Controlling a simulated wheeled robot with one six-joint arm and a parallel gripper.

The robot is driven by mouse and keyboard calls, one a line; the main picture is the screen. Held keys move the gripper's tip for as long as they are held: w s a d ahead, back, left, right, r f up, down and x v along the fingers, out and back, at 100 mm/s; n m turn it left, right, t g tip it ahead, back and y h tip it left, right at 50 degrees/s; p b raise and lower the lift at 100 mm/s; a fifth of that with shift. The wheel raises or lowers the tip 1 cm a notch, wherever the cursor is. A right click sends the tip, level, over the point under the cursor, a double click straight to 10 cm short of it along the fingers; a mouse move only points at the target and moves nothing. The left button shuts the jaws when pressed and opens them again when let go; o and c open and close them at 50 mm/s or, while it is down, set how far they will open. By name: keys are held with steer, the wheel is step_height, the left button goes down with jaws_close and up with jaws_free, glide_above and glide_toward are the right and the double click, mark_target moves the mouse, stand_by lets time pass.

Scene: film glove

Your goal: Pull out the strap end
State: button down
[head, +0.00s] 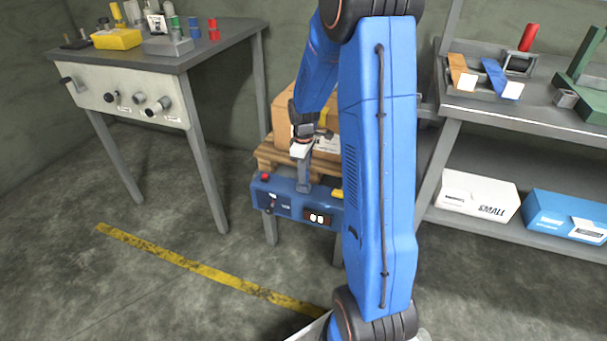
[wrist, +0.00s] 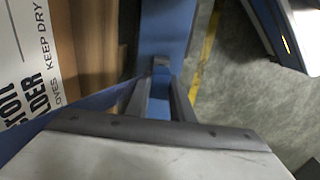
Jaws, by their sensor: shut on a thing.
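A blue band that looks like the strap (wrist: 95,102) runs from the lower left of the wrist view, beside the box, to my fingers. In the head view, my gripper (head: 304,186) points down at the blue machine (head: 271,196), which has a red button and a small dark display. The strap is not clear in the head view.
A cardboard box (head: 283,128) sits on a wooden pallet (head: 266,156) right behind the machine. A grey workbench (head: 215,45) stands left, and a shelf table (head: 520,115) with white and blue cartons stands right. The floor with a yellow line (head: 190,264) is clear in front.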

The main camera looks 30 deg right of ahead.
steer(key=shift+r, duration=2.2)
steer(key=shift+r, duration=0.1)
steer(key=shift+r, duration=1.4)
